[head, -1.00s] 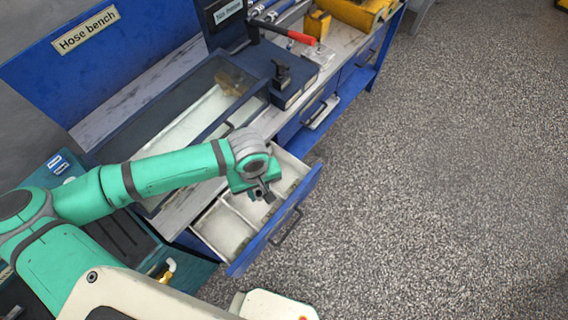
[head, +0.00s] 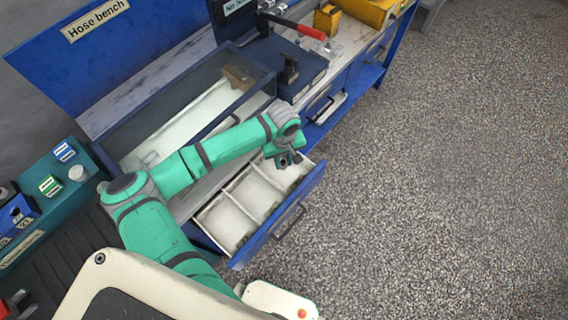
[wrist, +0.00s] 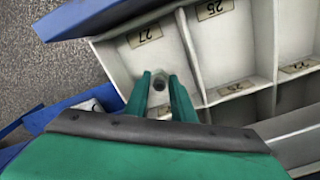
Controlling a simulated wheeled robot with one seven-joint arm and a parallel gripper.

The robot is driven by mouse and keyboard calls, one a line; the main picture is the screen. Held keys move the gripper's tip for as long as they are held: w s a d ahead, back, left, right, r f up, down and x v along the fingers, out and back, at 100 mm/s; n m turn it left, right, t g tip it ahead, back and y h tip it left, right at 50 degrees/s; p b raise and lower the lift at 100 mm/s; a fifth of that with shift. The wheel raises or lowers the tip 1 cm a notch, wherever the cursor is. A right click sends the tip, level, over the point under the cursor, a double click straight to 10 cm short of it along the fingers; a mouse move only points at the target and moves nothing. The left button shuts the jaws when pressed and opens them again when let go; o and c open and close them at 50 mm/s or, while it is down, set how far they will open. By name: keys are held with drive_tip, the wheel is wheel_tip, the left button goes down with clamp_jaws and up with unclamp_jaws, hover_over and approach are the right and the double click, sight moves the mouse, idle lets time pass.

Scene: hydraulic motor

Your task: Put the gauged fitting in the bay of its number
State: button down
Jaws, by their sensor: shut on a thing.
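My gripper (wrist: 160,98) is shut on a small fitting (wrist: 159,84), which shows as a dark round opening with a pale rim between the green fingertips. In the wrist view the fitting is over the bay marked 27 (wrist: 120,58); I cannot tell its height above the floor of the bay. The bay marked 25 (wrist: 232,45) lies to its right, beyond a divider. In the head view my gripper (head: 286,158) is over the far end of the open blue-fronted drawer (head: 272,230). The fitting is not clear there.
The floor (head: 430,190) at right is clear.

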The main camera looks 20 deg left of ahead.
sight(284, 165)
drive_tip(key=shift+w+f, duration=0.2)
drive_tip(key=shift+f, duration=0.05)
drive_tip(key=shift+w+f, duration=0.1)
drive_tip(key=shift+f, duration=1.5)
drive_tip(key=shift+f, duration=0.2)
drive_tip(key=c, duration=1.5)
unclamp_jaws()
drive_tip(key=shift+d, duration=0.1)
drive_tip(key=shift+r, duration=0.1)
